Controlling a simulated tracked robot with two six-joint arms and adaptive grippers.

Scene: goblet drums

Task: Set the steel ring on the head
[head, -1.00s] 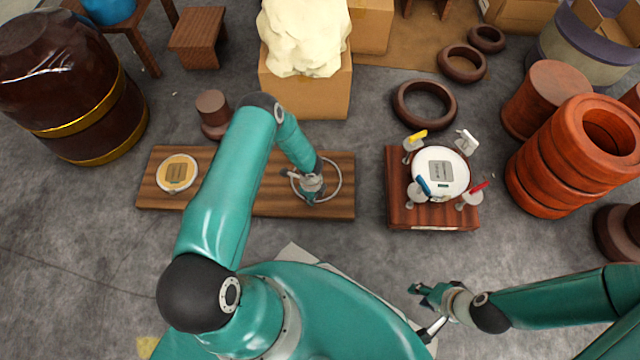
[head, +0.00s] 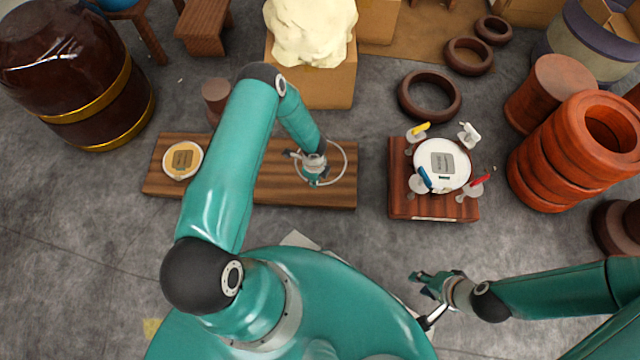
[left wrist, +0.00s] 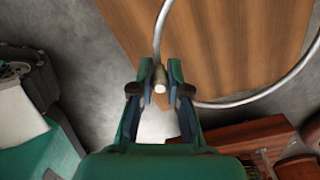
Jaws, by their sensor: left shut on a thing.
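The steel ring (head: 345,163) is a thin bright hoop over the right part of the wooden plank in the head view. My left gripper (head: 313,172) is at its near-left side. In the left wrist view my left gripper (left wrist: 160,82) is shut on a small metal stub at the ring (left wrist: 258,97); the hoop extends away over the wood. How high it is above the plank I cannot tell. The white round head (head: 443,160) lies on a red-brown block, right of the ring. My right gripper (head: 427,283) is apart from everything, in front of the block; its finger gap is unclear.
Clamps with coloured handles, such as a red one (head: 477,189), stand around the white head. The plank (head: 280,190) also bears a round yellowish disc (head: 183,160). Orange-red stacked rings (head: 560,165) stand right of the block. Bare floor separates plank and block.

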